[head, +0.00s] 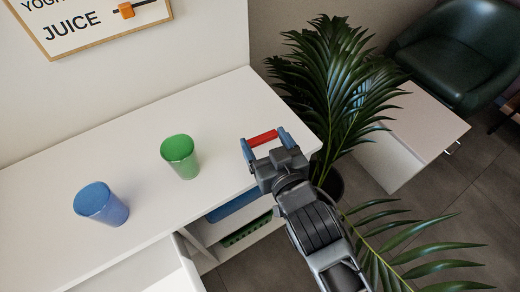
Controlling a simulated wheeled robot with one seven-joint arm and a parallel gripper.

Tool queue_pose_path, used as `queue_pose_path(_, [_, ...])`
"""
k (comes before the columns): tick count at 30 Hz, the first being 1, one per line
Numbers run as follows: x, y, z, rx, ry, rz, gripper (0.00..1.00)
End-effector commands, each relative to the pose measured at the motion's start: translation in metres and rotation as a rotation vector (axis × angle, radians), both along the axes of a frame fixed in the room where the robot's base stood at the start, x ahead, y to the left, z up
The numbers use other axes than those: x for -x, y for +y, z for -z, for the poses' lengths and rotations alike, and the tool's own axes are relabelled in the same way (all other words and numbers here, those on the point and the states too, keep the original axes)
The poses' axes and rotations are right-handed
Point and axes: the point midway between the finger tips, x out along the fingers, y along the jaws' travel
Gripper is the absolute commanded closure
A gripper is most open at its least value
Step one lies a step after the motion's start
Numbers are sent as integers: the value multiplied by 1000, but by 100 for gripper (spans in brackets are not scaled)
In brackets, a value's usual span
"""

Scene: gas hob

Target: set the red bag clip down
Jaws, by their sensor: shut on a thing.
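The red bag clip (262,138) is a short red bar held crosswise between the two blue-grey fingers of my gripper (265,141). My gripper is shut on it. In the head view the clip shows over the right end of the white counter (235,108). I cannot tell how high it is above the surface or whether it touches. My wrist hides part of the counter's front edge.
A green cup (180,156) and a blue cup (101,204) stand on the counter to the left. A potted plant (335,85) is close by on the right, its leaves near the counter's end. The counter's back middle is clear.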

Motion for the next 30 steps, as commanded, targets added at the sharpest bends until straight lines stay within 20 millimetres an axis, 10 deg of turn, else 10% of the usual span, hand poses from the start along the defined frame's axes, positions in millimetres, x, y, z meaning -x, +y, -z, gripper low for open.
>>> queue_pose_path(28, [-6,12,50,1,0,0,48])
queue_pose_path(29, [-6,12,49,1,0,-1,17])
queue_pose_path(30, [-6,12,48,1,1,-1,14])
